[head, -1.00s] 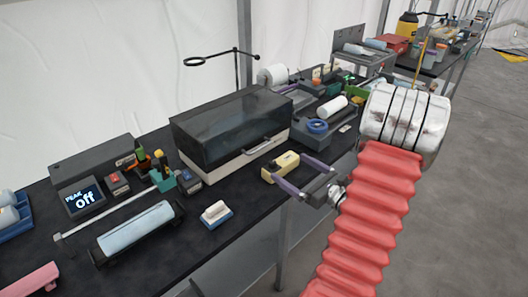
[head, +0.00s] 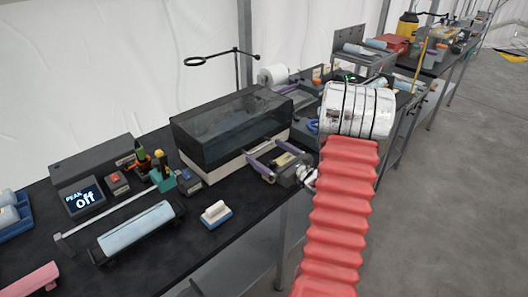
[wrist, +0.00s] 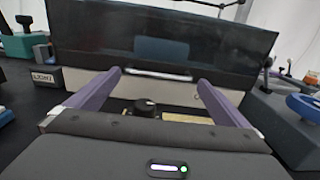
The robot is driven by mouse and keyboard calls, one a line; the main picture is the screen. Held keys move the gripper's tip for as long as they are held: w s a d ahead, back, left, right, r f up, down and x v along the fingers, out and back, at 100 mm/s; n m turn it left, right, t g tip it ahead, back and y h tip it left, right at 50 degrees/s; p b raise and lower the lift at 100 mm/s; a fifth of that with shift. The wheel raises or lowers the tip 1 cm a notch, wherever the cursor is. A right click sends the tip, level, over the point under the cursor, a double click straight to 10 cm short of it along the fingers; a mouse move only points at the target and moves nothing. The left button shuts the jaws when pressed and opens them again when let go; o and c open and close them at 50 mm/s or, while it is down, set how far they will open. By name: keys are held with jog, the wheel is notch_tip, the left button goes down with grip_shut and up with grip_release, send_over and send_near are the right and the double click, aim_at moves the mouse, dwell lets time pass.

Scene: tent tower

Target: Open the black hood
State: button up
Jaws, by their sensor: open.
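The black hood (head: 225,125) is a dark, glossy, see-through cover on a pale base (head: 215,168) at the middle of the bench, and it is down. In the wrist view the hood (wrist: 160,40) fills the upper part. Its light bar handle (wrist: 158,75) is at the front lower edge, between and just beyond my fingertips. My gripper (head: 268,153) is open, with purple fingers spread in front of the hood's front face. In the wrist view the gripper (wrist: 159,78) shows both fingers, empty. I cannot tell if the fingertips touch the hood.
A yellowish block (wrist: 185,118) lies under my gripper, with a dark knob (wrist: 146,108) beside it. A blue ring (wrist: 304,106) on a grey box stands right of the hood. A small blue-and-white block (head: 216,212) and a pale-blue roll (head: 137,230) lie on the bench to the left.

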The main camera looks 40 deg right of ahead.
jog(key=shift+w, duration=0.95)
jog(key=c, duration=1.2)
